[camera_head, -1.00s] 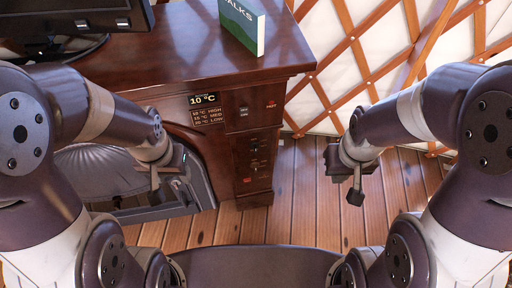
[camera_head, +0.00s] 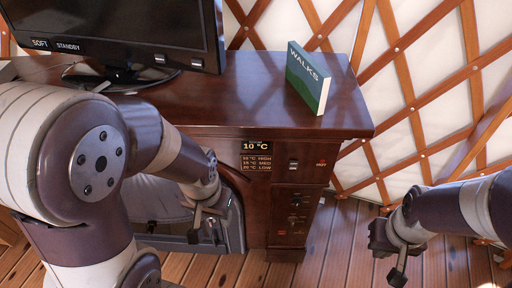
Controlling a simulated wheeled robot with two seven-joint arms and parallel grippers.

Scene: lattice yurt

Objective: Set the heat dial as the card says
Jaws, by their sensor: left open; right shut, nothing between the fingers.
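A dark display (camera_head: 256,146) on the front of the wooden desk reads 10 °C. The card (camera_head: 257,164) just below it has small lines that seem to pair temperatures with HIGH, MED and LOW. To the right, the desk front carries a small switch (camera_head: 293,164) and a lower panel of small dark controls (camera_head: 297,204). I cannot tell which of these is the heat dial, or its setting. My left gripper (camera_head: 206,226) is open and empty, left of the panel and apart from it. My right gripper (camera_head: 397,268) is shut and empty, well right of the desk.
The desk (camera_head: 225,112) holds a monitor (camera_head: 115,35) reading SOFT and STANDBY, and a green book (camera_head: 308,80) titled WALKS near its right end. Lattice wall (camera_head: 400,110) stands behind. Plank floor (camera_head: 345,250) is clear between the desk and my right gripper.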

